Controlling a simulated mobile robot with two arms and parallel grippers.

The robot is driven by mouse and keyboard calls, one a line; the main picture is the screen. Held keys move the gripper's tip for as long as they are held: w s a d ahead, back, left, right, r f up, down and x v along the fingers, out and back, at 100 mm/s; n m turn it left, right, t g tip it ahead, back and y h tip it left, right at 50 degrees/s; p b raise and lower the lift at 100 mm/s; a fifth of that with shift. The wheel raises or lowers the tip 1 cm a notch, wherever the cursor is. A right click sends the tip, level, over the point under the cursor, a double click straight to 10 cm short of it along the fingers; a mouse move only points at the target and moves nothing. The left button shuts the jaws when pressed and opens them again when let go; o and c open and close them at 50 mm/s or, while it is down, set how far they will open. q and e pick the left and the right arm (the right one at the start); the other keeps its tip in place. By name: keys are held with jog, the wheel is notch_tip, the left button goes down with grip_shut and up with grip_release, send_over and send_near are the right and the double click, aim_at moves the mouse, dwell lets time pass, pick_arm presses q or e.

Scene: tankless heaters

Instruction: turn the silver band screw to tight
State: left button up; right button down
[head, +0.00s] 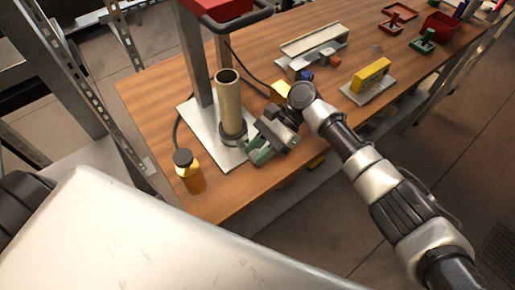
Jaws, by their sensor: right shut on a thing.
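A tan upright pipe (229,100) stands on a light metal base plate (204,139) on the wooden table. A silver band (232,139) goes around the pipe near its lower end. My right gripper (254,147) comes in from the right, low beside the band. It is shut at the band's right side, where the band screw sits. The screw is hidden by the fingers, so its turn position cannot be told. A green part shows at the fingertips. My left gripper is not in view.
An amber bottle (188,172) with a dark cap stands left of the plate, near the table's edge. A yellow block on a plate (370,78), a grey fixture (313,42) and a green piece (425,42) lie farther back. A post with a red top (217,8) rises behind the pipe.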

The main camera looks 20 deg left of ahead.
dwell(0.5)
jog(key=c, duration=1)
grip_release()
jog(key=shift+o, duration=0.2)
jog(key=b+v, duration=0.1)
jog(key=v, duration=0.4)
jog(key=b+v, duration=0.1)
jog(key=v, duration=0.4)
jog(key=shift+w+d+f, duration=0.1)
jog(key=shift+d+f, duration=0.05)
jog(key=shift+f, duration=0.1)
jog(key=shift+w+d+r, duration=0.2)
jog(key=shift+w+r, duration=0.1)
jog(key=shift+r, duration=0.05)
